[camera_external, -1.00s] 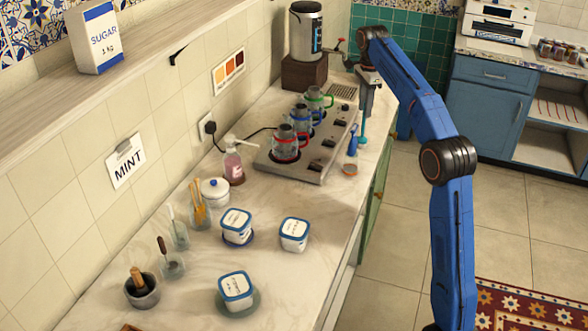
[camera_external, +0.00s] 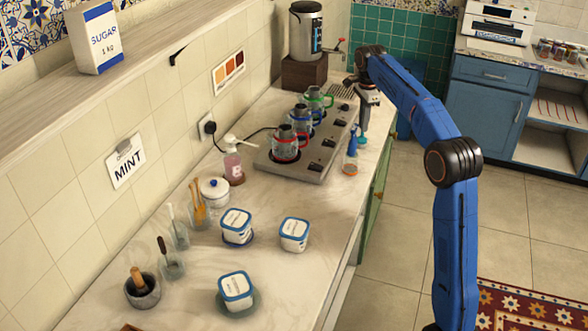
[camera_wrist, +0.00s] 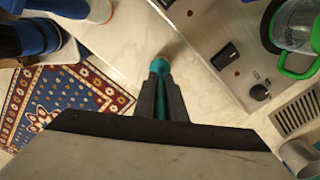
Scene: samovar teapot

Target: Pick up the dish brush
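The dish brush, a slim teal tool, stands upright near the counter's front edge. Its round teal end (camera_external: 363,139) shows below my gripper (camera_external: 362,127) in the external view. In the wrist view the teal end (camera_wrist: 160,66) sticks out past the fingertips of my gripper (camera_wrist: 161,84). A teal strip of handle shows between the two dark fingers. The fingers lie close along both sides of it and look shut on it. The rest of the handle is hidden by the gripper. I cannot tell whether the brush touches the counter.
A blue-topped bottle (camera_external: 351,150) stands just in front of the brush. The hob (camera_external: 310,160) with several glass teapots lies to its left. A samovar (camera_external: 306,30) stands behind. The counter's front edge drops to the floor and rug (camera_wrist: 60,100).

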